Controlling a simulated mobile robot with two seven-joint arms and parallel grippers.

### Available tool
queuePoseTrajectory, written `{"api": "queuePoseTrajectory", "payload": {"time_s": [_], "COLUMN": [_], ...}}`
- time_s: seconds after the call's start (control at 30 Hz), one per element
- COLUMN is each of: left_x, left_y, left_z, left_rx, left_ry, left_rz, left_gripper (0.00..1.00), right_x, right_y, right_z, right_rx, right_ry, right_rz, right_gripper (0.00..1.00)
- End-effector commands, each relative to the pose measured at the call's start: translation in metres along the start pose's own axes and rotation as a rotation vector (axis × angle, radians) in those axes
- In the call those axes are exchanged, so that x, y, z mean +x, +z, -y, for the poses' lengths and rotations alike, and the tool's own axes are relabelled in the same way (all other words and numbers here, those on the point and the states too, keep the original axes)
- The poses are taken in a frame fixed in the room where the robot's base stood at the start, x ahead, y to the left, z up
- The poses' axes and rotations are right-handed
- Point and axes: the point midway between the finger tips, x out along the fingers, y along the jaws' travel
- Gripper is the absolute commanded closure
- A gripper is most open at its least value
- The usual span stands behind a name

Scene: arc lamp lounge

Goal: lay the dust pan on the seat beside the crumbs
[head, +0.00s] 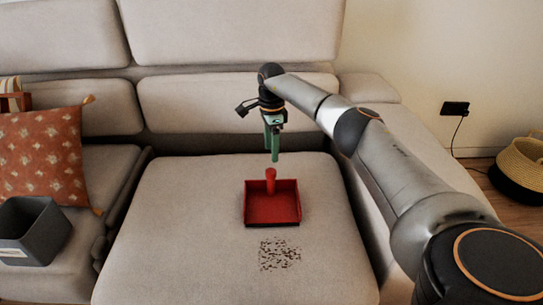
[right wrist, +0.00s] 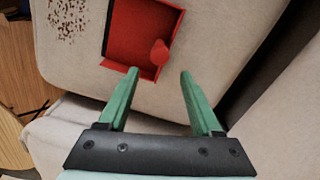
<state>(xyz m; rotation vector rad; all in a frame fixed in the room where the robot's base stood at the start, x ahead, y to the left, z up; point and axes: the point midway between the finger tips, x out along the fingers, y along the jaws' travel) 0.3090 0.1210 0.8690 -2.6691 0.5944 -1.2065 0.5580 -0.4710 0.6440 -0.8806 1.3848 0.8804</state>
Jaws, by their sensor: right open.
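The red dust pan (head: 262,209) lies flat on the right-hand seat of the sofa, just behind a patch of dark crumbs (head: 279,253). Its red handle (head: 270,180) points toward the backrest. My right gripper (head: 272,159) hangs fingers-down just above the handle, open and empty. In the right wrist view, the dust pan (right wrist: 136,33) and its handle (right wrist: 160,52) show just beyond the two green fingertips (right wrist: 160,73), the handle lined up with the gap. The crumbs (right wrist: 68,15) show at the top left there. My left gripper is out of view.
A grey bin (head: 35,232) and a rust patterned cushion (head: 45,152) are on the left seat. The backrest (head: 235,103) rises behind the pan and an armrest (head: 345,215) runs along the right. The seat (head: 180,225) is bare left of the pan.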

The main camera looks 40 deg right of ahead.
Motion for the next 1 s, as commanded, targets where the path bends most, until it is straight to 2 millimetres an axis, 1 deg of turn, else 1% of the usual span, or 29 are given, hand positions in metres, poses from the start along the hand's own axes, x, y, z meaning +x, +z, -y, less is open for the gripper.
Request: {"api": "queuePoseTrajectory", "payload": {"time_s": [0.03,0.2,0.33,0.37,0.43,0.47,0.57,0.6,0.67,0.7,0.73,0.77,0.8,0.87,0.9,0.97,1.0], "left_x": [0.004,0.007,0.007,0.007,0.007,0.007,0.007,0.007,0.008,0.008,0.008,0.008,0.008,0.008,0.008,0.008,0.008], "left_y": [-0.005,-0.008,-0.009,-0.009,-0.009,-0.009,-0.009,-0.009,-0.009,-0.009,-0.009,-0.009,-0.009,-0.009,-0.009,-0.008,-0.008], "left_z": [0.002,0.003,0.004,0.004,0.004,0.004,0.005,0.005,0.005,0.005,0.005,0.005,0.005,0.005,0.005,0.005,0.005], "left_rx": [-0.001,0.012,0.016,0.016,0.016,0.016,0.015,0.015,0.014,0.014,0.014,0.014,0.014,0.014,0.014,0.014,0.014], "left_ry": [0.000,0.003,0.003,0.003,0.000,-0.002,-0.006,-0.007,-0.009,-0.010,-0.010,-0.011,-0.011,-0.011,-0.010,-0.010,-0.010], "left_rz": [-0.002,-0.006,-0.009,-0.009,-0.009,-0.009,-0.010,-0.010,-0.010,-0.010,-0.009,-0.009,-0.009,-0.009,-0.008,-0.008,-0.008], "left_gripper": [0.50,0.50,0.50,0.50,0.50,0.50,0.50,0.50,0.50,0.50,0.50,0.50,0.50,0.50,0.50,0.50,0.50], "right_x": [-0.012,-0.025,-0.026,-0.024,-0.013,-0.007,0.022,0.035,0.052,0.061,0.066,0.069,0.072,0.070,0.066,0.056,0.046], "right_y": [0.000,0.000,0.002,0.005,0.020,0.031,0.083,0.110,0.151,0.179,0.198,0.217,0.240,0.271,0.289,0.313,0.326], "right_z": [0.000,0.000,-0.001,-0.001,-0.006,-0.009,-0.030,-0.044,-0.070,-0.091,-0.107,-0.124,-0.147,-0.182,-0.206,-0.239,-0.261], "right_rx": [0.000,0.000,-0.002,-0.005,-0.019,-0.028,-0.061,-0.072,-0.078,-0.077,-0.071,-0.064,-0.049,-0.018,0.009,0.057,0.093], "right_ry": [-0.002,0.000,0.001,0.003,0.010,0.015,0.049,0.071,0.118,0.156,0.188,0.223,0.275,0.358,0.421,0.519,0.590], "right_rz": [0.001,0.000,0.003,0.008,0.035,0.057,0.168,0.230,0.335,0.411,0.467,0.522,0.597,0.706,0.776,0.879,0.943], "right_gripper": [0.34,0.34,0.34,0.34,0.34,0.34,0.34,0.34,0.34,0.34,0.34,0.34,0.34,0.34,0.34,0.34,0.34]}}
